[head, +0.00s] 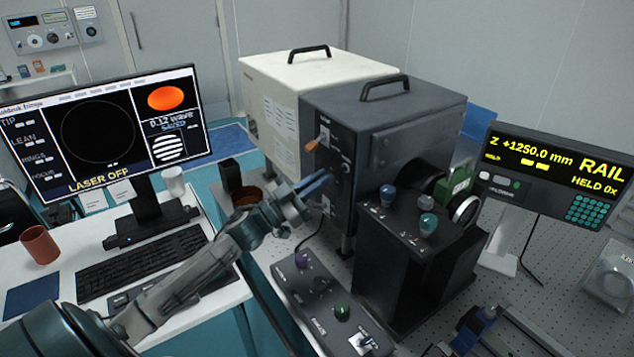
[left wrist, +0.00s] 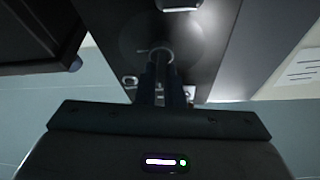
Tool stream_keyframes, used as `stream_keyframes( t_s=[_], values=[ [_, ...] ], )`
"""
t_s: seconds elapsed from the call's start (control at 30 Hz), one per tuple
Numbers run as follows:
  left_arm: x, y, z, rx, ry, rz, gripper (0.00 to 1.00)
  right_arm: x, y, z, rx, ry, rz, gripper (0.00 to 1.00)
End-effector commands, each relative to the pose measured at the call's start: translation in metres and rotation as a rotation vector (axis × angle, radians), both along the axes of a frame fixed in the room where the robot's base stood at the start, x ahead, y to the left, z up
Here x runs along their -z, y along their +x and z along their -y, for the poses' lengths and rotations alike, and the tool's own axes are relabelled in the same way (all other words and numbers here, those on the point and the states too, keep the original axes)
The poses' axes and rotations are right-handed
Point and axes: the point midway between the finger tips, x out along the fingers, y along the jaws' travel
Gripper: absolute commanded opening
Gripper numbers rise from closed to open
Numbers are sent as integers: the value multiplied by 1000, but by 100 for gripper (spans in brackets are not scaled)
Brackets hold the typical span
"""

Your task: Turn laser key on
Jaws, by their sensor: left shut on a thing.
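The dark grey laser box (head: 430,125) stands on the optical table, with its control panel facing left. My left gripper (head: 324,181) reaches in from the left, with its fingertips at this panel. In the left wrist view the fingers (left wrist: 163,85) point at the panel (left wrist: 200,62) and are shut on a small dark part, the laser key (left wrist: 161,54), at a round fitting. The fingers hide most of the key, so I cannot tell its turn angle. The monitor (head: 100,128) reads "LASER OFF". My right gripper is not in view.
An orange-tipped lever (head: 314,143) sticks out of the panel above my gripper. A black knob unit (head: 408,245) stands close to the right, and a control box with knobs (head: 325,300) lies in front. A keyboard (head: 140,260) and red cup (head: 40,245) are on the left desk.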

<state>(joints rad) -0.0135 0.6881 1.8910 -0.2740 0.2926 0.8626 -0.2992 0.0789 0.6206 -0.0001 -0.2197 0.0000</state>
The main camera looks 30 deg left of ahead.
Motion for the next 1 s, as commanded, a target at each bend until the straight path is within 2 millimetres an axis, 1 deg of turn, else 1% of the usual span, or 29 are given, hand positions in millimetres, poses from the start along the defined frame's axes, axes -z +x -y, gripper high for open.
stream_keyframes(
  t_s=[0.27,1.0],
  values=[
    [0,0,1,1,238,97,0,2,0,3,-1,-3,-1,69],
    [3,-2,4,2,886,366,0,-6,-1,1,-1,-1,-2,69]
  ],
)
